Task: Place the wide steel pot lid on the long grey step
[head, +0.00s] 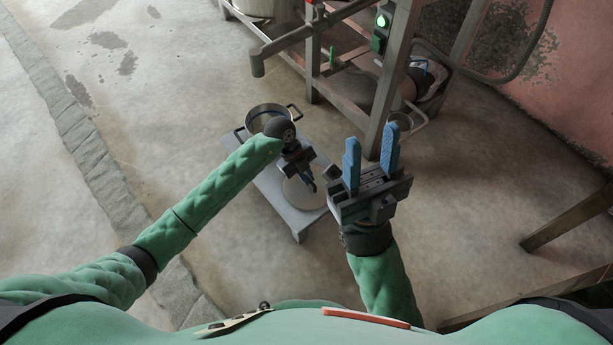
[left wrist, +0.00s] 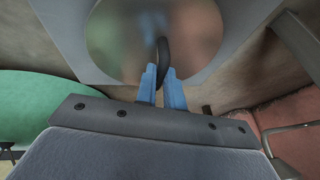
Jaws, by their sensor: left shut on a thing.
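The wide steel pot lid (head: 300,199) is a round, shiny disc over the near end of the long grey step (head: 270,184). It also shows in the left wrist view (left wrist: 125,35), with a dark loop handle (left wrist: 163,58). My left gripper (head: 310,187) is shut on that handle, its blue fingers (left wrist: 161,78) on either side of it. I cannot tell whether the lid touches the step or is slightly above it. My right gripper (head: 371,160) is open and empty, to the right of the step, its blue fingers pointing up the picture.
A steel pot (head: 268,115) with two side handles stands at the far end of the step. A metal machine frame (head: 390,85) with a green-lit switch stands behind to the right. Concrete floor is clear at left.

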